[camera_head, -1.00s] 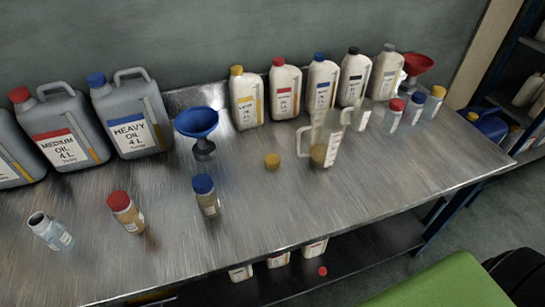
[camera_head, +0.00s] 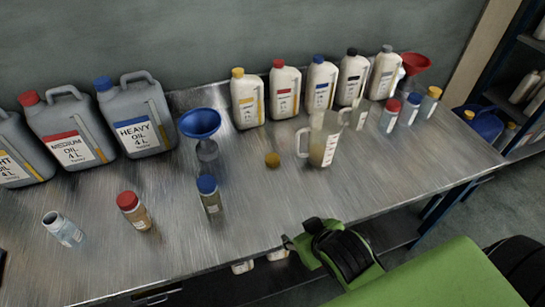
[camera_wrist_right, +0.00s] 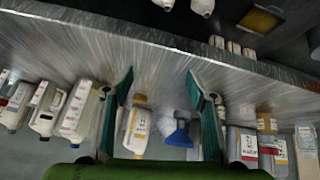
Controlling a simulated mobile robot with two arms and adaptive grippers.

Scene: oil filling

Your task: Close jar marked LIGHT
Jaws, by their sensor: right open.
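An open jar (camera_head: 62,229) with no lid stands at the left front of the metal table; its label is too small to read. A loose yellow cap (camera_head: 272,160) lies on the tabletop near the middle, left of the clear jug. My right gripper (camera_head: 289,242) is at the table's front edge, apart from the cap and the jars. In the right wrist view its two fingers (camera_wrist_right: 160,95) are spread wide, with nothing held between them. My left gripper is not in view.
Jars with a red lid (camera_head: 134,211) and a blue lid (camera_head: 209,194) stand along the front. A blue funnel (camera_head: 200,123), a clear jug (camera_head: 323,140) and several oil containers stand behind. The tabletop between cap and front edge is clear.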

